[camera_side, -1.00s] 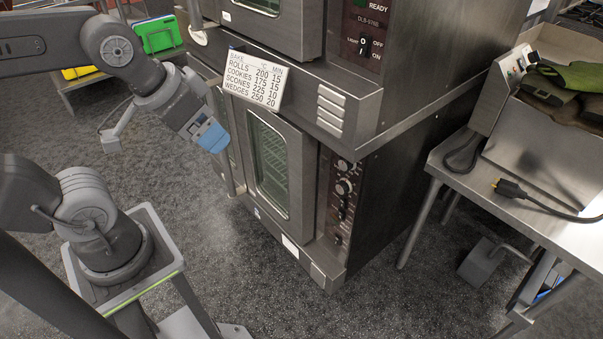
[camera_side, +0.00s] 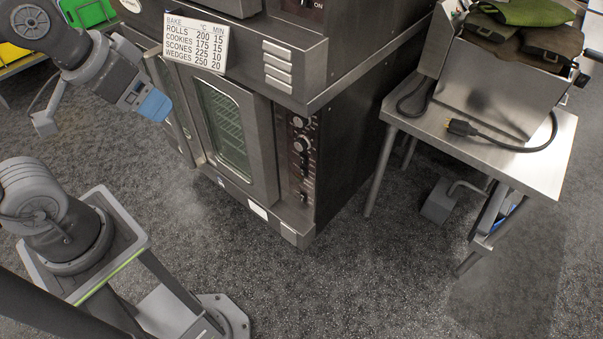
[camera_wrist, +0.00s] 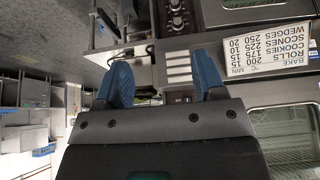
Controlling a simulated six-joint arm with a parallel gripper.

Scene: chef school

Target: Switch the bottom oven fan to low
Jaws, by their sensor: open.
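The bottom oven (camera_side: 232,135) has a glass door. Its dark control panel (camera_side: 302,172) stands to the right of the door, with round knobs and small switches. The labels are too small to read, so I cannot tell which switch is the fan's or its setting. In the wrist view, which looks upside down, part of this panel (camera_wrist: 178,14) with knobs shows at the top edge. My gripper (camera_side: 155,105), with blue fingertips, is left of the oven and well apart from the panel. In the wrist view my gripper (camera_wrist: 163,80) is open, with nothing between its fingers.
A white bake-times sign (camera_side: 196,43) is on the oven front above the lower door. A vented steel ledge (camera_side: 277,67) juts out over the panel. A steel table (camera_side: 540,165) with a black cord (camera_side: 470,130) stands to the right. The floor before the oven is clear.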

